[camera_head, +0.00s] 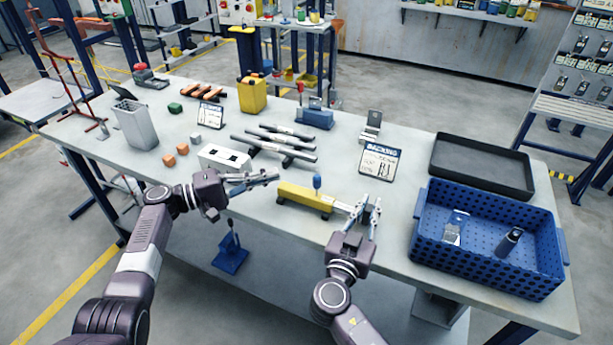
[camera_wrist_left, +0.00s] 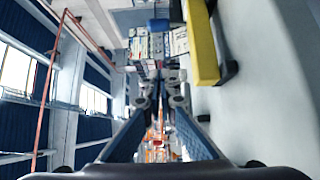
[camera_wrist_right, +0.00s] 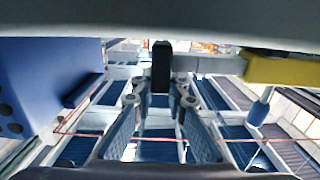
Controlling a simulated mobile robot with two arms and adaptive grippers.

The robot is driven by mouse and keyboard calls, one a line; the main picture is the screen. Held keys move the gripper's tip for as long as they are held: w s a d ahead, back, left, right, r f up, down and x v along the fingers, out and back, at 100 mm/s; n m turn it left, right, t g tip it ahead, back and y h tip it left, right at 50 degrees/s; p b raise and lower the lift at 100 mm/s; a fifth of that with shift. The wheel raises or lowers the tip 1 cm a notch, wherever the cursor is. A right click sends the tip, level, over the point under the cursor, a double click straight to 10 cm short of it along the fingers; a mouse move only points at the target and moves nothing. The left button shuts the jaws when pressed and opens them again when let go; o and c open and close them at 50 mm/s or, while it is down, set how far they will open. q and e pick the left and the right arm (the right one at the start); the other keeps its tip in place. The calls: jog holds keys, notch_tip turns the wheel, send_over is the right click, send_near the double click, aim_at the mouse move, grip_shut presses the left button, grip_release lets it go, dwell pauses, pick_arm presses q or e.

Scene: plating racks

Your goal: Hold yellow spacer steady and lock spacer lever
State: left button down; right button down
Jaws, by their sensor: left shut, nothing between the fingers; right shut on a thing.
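The yellow spacer (camera_head: 300,196) lies near the front edge of the table, with a lever with a blue knob (camera_head: 317,182) standing up from it. My right gripper (camera_head: 369,211) is shut on the grey right end of the spacer. In the right wrist view, a black end piece (camera_wrist_right: 161,66) sits at the fingers, and the yellow body (camera_wrist_right: 285,71) and blue knob (camera_wrist_right: 261,107) are to the right. My left gripper (camera_head: 274,177) is shut and empty, just left of the spacer. The spacer's yellow side (camera_wrist_left: 202,45) shows in the left wrist view, beside the fingers.
A blue perforated crate (camera_head: 482,272) and a black tray (camera_head: 470,166) stand on the right. A sign (camera_head: 380,162) stands behind the spacer. Dark bars (camera_head: 268,150) and a white block (camera_head: 223,158) lie behind my left gripper. Bare tabletop lies between spacer and sign.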

aim_at(317, 186)
pick_arm(q)
jog(key=x, duration=1)
jog(key=shift+s+f, duration=0.1)
jog(key=shift+f, duration=0.05)
jog(key=shift+s, duration=1.9)
jog(key=shift+s, duration=0.1)
